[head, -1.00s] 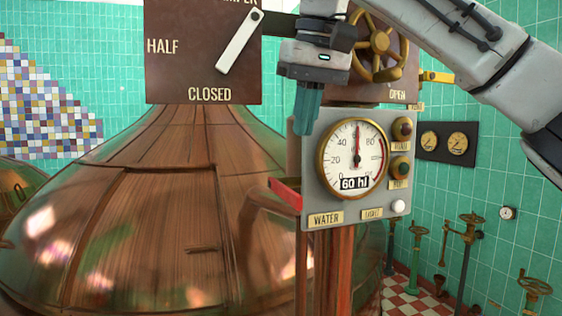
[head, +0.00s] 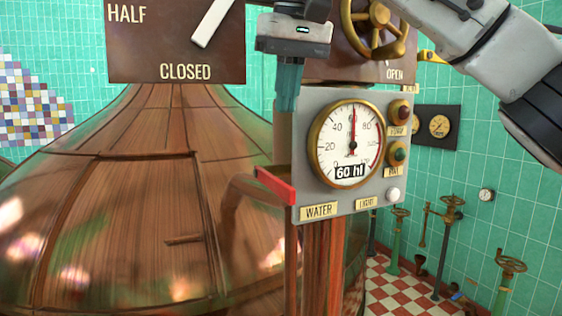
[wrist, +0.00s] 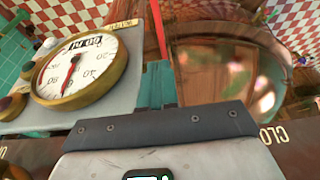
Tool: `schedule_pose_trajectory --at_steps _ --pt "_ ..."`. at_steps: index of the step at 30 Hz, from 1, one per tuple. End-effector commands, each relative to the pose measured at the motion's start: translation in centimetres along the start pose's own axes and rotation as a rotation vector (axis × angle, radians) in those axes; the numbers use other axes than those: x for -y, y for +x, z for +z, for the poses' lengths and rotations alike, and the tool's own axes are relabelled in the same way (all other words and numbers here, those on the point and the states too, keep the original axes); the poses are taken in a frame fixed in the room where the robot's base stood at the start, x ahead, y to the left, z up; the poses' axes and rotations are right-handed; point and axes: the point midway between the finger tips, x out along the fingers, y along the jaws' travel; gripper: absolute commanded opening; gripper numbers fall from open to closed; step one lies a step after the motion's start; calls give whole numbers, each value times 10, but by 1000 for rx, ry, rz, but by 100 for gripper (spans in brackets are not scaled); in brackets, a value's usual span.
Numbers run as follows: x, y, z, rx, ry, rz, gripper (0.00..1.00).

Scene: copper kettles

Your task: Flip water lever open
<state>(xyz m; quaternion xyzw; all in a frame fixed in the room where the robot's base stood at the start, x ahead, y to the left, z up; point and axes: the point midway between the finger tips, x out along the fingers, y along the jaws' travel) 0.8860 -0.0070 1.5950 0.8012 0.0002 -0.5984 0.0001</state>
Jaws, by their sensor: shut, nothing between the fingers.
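The water lever (head: 275,186) is a red bar at the lower left edge of the grey gauge panel (head: 302,130), above the WATER label (head: 319,211). It points out to the left, slightly raised at its outer end. In the wrist view the red lever (wrist: 159,28) shows at top centre. My gripper (head: 286,108) is shut and empty, its teal fingers pointing down by the panel's upper left corner. The fingers are above the lever and apart from it. In the wrist view the gripper's grey body hides most of the fingers.
A round gauge (head: 347,144) reading 60 hl fills the panel's middle. A large copper kettle (head: 130,215) stands behind and left. A brown CLOSED/HALF board (head: 165,45) and a brass handwheel (head: 375,28) are above. Pipes with valves (head: 447,240) stand at right over checkered floor.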

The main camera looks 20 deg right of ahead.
Motion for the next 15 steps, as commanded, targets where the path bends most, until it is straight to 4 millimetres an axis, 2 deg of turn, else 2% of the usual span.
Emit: schedule_pose_trajectory --at_steps 1,6,15 --pt "0 11 0 4 -2 -2 0" --pt "0 43 0 3 -2 -2 0" --pt "0 90 5 1 0 -1 0"
